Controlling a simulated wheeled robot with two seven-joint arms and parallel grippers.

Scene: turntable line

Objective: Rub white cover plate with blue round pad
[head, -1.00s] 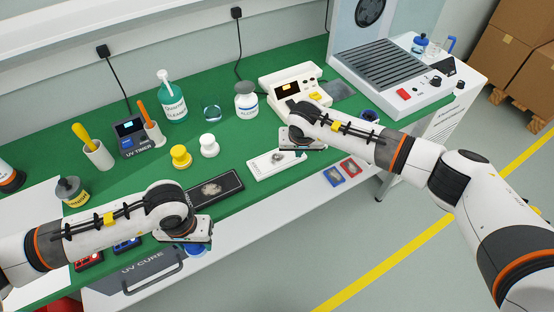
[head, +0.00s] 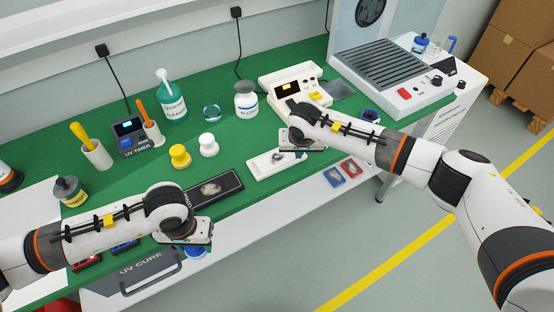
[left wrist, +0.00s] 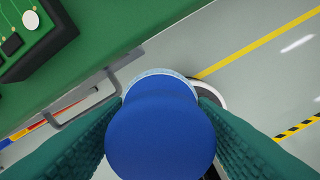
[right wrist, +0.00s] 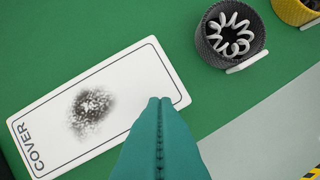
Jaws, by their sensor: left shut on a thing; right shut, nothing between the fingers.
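The white cover plate (head: 266,168) lies flat on the green bench top, with a dark speckled smudge on its face. It also shows in the right wrist view (right wrist: 50,122), marked COVER. My right gripper (right wrist: 160,102) is shut and empty over the plate's right end; whether its tips touch the plate I cannot tell. My left gripper (head: 188,238) is shut on the blue round pad (left wrist: 160,135), held beyond the bench's front edge. In the head view only part of the pad (head: 195,252) shows below the gripper.
A black plate (head: 229,184) with a pale smudge lies left of the cover plate. Yellow (head: 180,156) and white (head: 209,146) knobbed pads stand behind them. A dark round holder (right wrist: 231,40) is right of the cover plate. Bottles and an instrument (head: 285,82) stand farther back.

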